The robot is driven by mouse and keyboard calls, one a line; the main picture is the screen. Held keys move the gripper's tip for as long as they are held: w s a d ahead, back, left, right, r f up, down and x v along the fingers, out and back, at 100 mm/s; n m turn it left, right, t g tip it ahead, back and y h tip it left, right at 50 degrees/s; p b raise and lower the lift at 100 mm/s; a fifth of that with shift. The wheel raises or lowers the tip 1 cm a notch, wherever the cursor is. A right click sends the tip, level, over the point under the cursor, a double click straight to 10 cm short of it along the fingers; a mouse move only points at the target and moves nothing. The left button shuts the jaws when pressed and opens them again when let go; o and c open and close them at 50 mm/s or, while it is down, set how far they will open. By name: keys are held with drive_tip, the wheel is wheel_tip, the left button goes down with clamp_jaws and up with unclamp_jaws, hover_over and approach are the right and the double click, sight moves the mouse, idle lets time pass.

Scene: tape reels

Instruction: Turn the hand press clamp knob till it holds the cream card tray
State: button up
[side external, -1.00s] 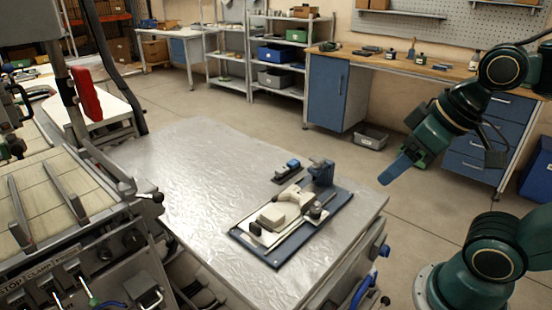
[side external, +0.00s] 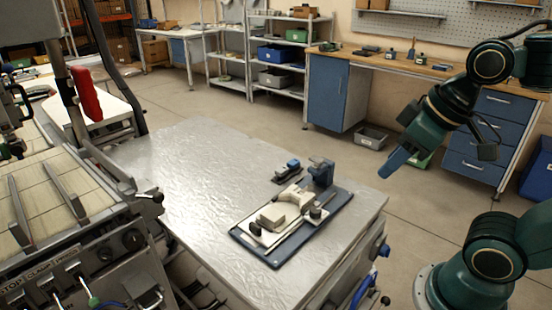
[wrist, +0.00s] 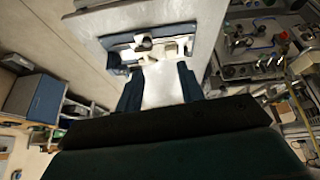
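The hand press stands on the metal table, with a blue base plate (side external: 246,237) and a blue upright block (side external: 322,172). Cream parts lie on the plate, including a blocky cream piece (side external: 271,216) that may be the card tray. A small dark knob (side external: 315,212) sits at the right of the cream parts; I cannot tell whether it is the clamp knob. The press also shows in the wrist view (wrist: 118,42), beyond the fingertips. My gripper (side external: 392,165) hangs in the air right of the table, apart from the press. In the wrist view its two blue fingers (wrist: 158,75) are apart, with nothing between them.
The metal table (side external: 190,170) is mostly bare left of the press. A small blue and black item (side external: 287,171) lies behind the press. A machine with levers (side external: 110,245) borders the table at left. A workbench with blue drawers (side external: 497,140) stands behind my arm.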

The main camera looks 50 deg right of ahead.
drive_tip(key=w+d+f+n+g, duration=0.2)
drive_tip(key=w+f+n+g, duration=0.1)
drive_tip(key=w+n, duration=0.55)
drive_tip(key=n+g, duration=0.2)
drive_tip(key=n, duration=0.4)
hover_over(316, 210)
wheel_tip(316, 210, down, 7)
drive_tip(key=shift+f, duration=0.15)
drive_tip(key=shift+f, duration=0.15)
drive_tip(key=shift+m, duration=0.25)
drive_tip(key=shift+f, duration=6.75)
drive_tip(key=c, duration=0.7)
